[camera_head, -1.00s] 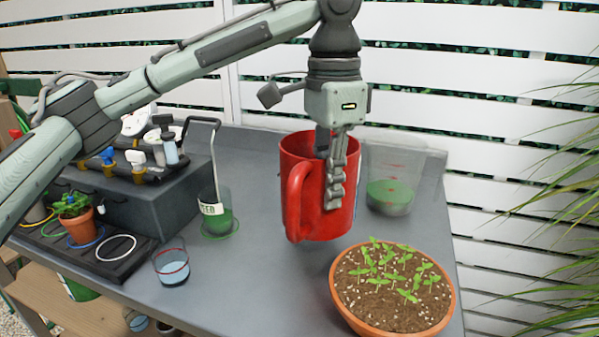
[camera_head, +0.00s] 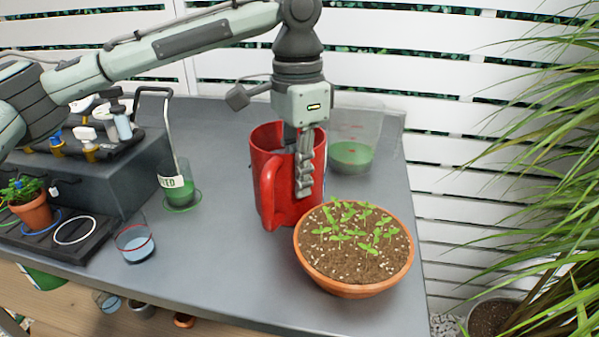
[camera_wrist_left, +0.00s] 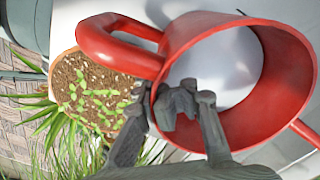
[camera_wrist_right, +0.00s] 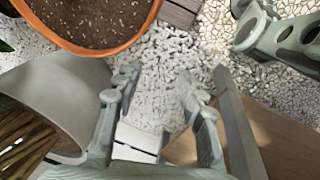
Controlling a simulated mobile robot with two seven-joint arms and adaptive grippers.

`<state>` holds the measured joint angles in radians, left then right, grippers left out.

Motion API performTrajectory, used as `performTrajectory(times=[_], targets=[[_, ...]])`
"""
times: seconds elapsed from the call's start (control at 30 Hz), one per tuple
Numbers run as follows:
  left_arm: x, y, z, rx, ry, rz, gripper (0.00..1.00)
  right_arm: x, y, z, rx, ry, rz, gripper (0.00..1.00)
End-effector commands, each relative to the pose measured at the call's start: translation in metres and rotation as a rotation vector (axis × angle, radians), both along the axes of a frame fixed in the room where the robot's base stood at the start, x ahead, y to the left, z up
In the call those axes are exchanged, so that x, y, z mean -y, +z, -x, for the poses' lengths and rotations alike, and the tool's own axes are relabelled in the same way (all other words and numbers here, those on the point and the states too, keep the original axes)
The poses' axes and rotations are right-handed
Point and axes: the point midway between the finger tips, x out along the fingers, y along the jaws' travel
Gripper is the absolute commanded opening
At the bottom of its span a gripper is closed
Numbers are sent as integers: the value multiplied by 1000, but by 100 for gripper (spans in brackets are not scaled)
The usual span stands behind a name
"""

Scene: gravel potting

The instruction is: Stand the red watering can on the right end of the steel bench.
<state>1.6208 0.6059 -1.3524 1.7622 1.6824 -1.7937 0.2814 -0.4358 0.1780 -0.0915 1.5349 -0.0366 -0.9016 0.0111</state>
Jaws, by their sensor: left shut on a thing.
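The red watering can (camera_head: 268,195) is upright at the right end of the steel bench (camera_head: 215,255), behind the seedling bowl. Its base is at or just above the bench top; I cannot tell whether it touches. My left gripper (camera_head: 305,178) points down from above and is shut on the can's wall at the rim. In the left wrist view the can's open mouth (camera_wrist_left: 275,85) and handle (camera_wrist_left: 105,40) show, with my fingers (camera_wrist_left: 180,105) at the rim. My right gripper (camera_wrist_right: 160,90) is open and empty over pale gravel, out of the head view.
The terracotta seedling bowl (camera_head: 350,285) stands close in front of the can and hides part of its base. A clear beaker with green contents (camera_head: 352,155) stands close behind. Bare bench lies between.

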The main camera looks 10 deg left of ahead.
Motion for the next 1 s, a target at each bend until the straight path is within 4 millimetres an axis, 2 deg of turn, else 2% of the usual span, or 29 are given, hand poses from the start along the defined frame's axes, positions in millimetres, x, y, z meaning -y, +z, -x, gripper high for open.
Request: performTrajectory(times=[0.07,0.1,0.37,0.77,0.87,1.0], targets=[[0,2,-1,7,0,3,0,0,1,-1,1,0,0,40],[0,-2,0,0,0,0,11,0,1,-1,1,0,0,40],[0,-2,0,-1,0,-1,42,-1,1,-1,1,0,0,40],[0,1,0,-1,0,-1,42,-1,2,-1,1,0,-1,40],[0,10,0,1,0,1,42,-1,1,-1,1,0,-1,40],[0,36,-1,2,-1,1,42,-1,3,-1,-2,-2,-2,40]])
